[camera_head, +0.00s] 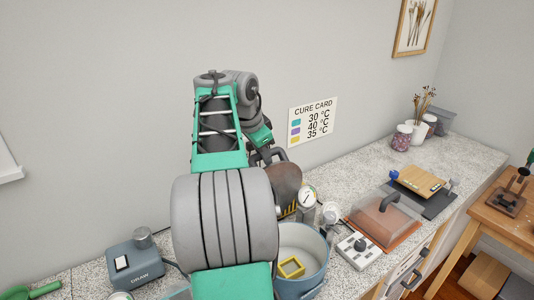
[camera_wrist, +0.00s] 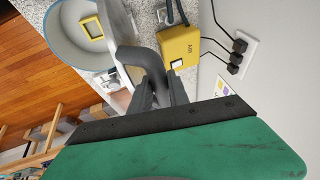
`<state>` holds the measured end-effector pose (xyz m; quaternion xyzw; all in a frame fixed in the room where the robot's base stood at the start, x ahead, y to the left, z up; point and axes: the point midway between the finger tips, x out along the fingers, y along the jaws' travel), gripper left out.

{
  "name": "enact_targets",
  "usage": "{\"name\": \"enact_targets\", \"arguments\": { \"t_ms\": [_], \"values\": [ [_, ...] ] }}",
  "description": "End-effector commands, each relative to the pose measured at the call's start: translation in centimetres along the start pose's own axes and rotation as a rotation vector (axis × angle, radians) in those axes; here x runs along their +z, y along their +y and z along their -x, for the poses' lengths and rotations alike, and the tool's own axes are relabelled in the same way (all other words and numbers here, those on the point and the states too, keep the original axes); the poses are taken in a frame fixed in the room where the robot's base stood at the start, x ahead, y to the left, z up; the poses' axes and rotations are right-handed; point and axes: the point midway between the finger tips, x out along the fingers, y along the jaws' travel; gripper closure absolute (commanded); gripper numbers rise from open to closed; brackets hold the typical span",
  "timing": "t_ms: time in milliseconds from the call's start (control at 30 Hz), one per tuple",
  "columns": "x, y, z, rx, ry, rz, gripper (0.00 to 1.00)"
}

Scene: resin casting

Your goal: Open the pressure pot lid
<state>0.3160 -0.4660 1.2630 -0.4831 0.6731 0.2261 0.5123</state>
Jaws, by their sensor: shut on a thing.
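The pressure pot (camera_head: 322,262) stands open on the counter, partly hidden behind my arm. A yellow square frame (camera_head: 291,267) lies inside it. The pot (camera_wrist: 60,48) and the yellow frame (camera_wrist: 92,27) also show in the wrist view. The lid (camera_head: 287,178) is tilted up steeply at the far side of the pot, apart from most of the rim; my arm hides its lower part. In the wrist view the lid (camera_wrist: 119,28) shows nearly edge-on. My gripper (camera_wrist: 163,88) is shut on the lid's grey curved handle (camera_wrist: 142,56).
A gauge (camera_head: 307,196) stands by the lid. A control box (camera_head: 358,247) and a clear cover with a handle (camera_head: 385,220) are to the right. A blue-grey device (camera_head: 134,265) is at left. A yellow box (camera_wrist: 179,46) and wall sockets (camera_wrist: 238,55) are close to my gripper.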

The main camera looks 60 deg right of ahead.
Motion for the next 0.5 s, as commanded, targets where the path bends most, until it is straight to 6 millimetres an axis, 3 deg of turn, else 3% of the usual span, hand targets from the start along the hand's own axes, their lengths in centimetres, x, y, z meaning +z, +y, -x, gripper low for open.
{"name": "enact_targets", "arguments": {
  "t_ms": [200,233,500],
  "values": [
    [-0.17,-0.07,0.11,-0.004,0.005,-0.002,1.00],
    [-0.19,-0.07,0.13,-0.005,0.006,-0.003,0.77],
    [-0.12,-0.10,0.20,-0.005,0.005,-0.002,0.57]
  ]
}}
